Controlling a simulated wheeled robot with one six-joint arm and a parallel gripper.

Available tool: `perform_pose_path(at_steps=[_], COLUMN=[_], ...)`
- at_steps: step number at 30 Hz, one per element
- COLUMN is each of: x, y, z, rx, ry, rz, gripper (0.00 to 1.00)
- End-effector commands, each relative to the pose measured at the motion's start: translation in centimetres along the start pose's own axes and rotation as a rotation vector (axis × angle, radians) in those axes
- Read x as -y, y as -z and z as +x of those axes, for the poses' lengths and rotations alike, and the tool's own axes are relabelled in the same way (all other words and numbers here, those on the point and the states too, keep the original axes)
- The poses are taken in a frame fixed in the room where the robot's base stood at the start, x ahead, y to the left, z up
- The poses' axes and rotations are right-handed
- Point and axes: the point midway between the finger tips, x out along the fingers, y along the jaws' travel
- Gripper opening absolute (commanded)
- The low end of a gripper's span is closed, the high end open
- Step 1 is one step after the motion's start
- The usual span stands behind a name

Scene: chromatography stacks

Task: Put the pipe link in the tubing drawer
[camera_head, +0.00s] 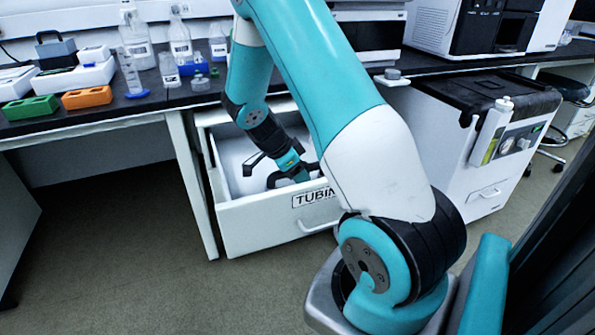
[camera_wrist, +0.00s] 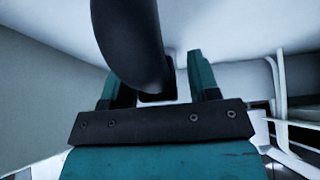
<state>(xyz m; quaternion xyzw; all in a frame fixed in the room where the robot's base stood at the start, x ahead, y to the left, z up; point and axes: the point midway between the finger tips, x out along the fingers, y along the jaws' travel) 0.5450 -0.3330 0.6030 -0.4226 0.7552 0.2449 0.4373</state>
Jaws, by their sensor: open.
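The tubing drawer (camera_head: 262,228) is pulled out under the bench, with a label on its front reading "TUBIN" before my arm covers the rest. My gripper (camera_head: 284,176) is down inside the drawer, near its front wall. In the wrist view my gripper (camera_wrist: 158,88) shows two teal fingers standing apart, so it is open. A dark, smooth, curved piece that looks like the pipe link (camera_wrist: 132,40) reaches from the top edge down to between the fingers. I cannot tell whether it touches them or the drawer floor. In the head view it is not clearly separable from the dark gripper parts.
Bottles (camera_head: 136,40), an orange rack (camera_head: 87,97) and a green rack (camera_head: 30,108) stand on the bench at left. A white cabinet unit (camera_head: 490,165) stands right of the drawer. The floor (camera_head: 120,240) left of the drawer is clear.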

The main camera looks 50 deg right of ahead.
Motion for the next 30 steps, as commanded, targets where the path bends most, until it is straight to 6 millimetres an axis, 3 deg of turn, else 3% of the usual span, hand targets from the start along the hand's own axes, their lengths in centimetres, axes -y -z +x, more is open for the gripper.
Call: perform_pose_path(at_steps=[5,18,27,30], x=[0.1,0.1,0.0,-0.5], y=[0.2,0.2,0.1,-0.7], z=[-1.1,-10.1,-12.3,-13.4], rx=[0.001,0.001,0.001,0.034], ry=[0.003,0.003,0.000,0.018], rz=[-0.001,0.000,-0.003,-0.085], gripper=[0.55,0.55,0.55,0.55])
